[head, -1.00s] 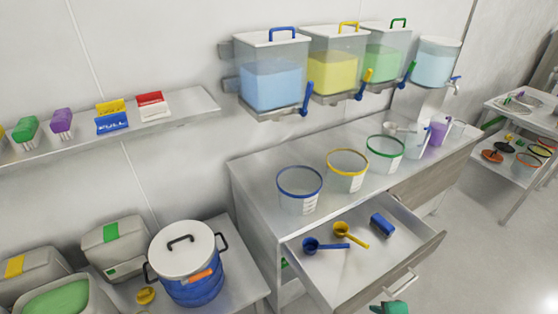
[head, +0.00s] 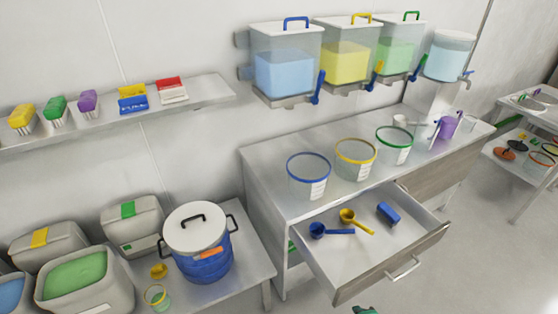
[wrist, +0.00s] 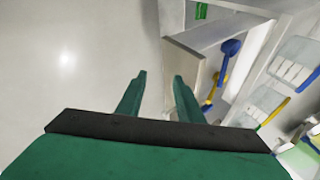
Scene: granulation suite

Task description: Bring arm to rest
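My gripper shows in the wrist view (wrist: 158,78) as two green fingers with a clear gap between them. It is open and holds nothing. In the head view only a small green part of my gripper (head: 365,310) shows at the bottom edge, below the open drawer (head: 335,273). The scoops also show beyond the fingers in the wrist view.
Three rimmed tubs stand on the counter (head: 268,178) above the drawer. The drawer sticks out with its handle (head: 403,268) in front. A blue lidded pot (head: 200,250) stands on the low table at left. The floor (head: 440,290) at right is clear.

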